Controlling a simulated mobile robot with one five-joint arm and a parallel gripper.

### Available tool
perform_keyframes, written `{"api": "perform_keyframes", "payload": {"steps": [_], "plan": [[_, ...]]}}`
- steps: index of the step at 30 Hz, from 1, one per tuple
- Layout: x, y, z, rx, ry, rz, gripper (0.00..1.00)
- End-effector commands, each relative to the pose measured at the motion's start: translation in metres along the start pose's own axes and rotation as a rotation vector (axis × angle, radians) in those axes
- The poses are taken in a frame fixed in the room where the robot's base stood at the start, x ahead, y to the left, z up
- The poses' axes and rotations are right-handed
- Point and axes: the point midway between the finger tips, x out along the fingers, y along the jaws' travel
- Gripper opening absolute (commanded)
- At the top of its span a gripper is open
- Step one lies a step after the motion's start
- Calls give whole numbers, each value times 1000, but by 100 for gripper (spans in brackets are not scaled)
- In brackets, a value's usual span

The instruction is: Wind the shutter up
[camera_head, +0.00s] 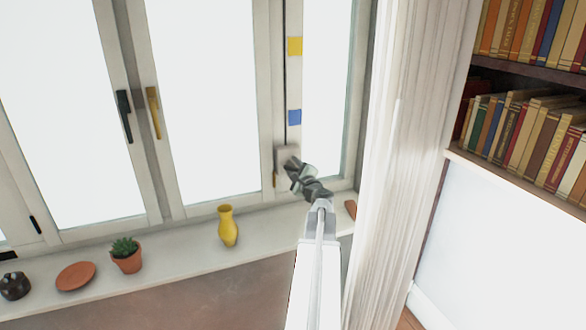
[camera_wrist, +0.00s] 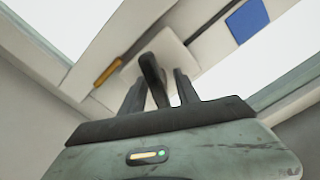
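The pale winder box (camera_head: 284,155) sits on the window frame at the lower end of a dark vertical line. In the wrist view the box (camera_wrist: 184,48) lies just beyond my fingers, with a dark curved crank handle (camera_wrist: 152,72) in front of it. My gripper (camera_head: 300,178) is at the box and hides part of it in the head view. In the wrist view my gripper's (camera_wrist: 160,90) two fingers stand apart, one on each side of the handle. A gap shows beside the right finger; contact is unclear. The window panes are bright and uncovered.
A yellow square (camera_head: 295,46) and a blue square (camera_head: 294,117) mark the frame above the box. A yellow vase (camera_head: 228,226), potted plant (camera_head: 126,255), terracotta dish (camera_head: 75,276) and dark pot (camera_head: 15,286) stand on the sill. A white curtain (camera_head: 400,150) hangs close right of my arm.

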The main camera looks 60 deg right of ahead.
Motion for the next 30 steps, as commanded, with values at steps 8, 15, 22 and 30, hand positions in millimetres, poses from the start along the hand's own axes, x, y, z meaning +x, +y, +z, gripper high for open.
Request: {"api": "perform_keyframes", "payload": {"steps": [8, 15, 22, 30], "plan": [[-42, 1, 1, 0, 2, -1, 38], [-77, 1, 1, -1, 1, 0, 38], [-77, 0, 0, -1, 0, 0, 43], [-77, 0, 0, -472, 1, 0, 100]]}}
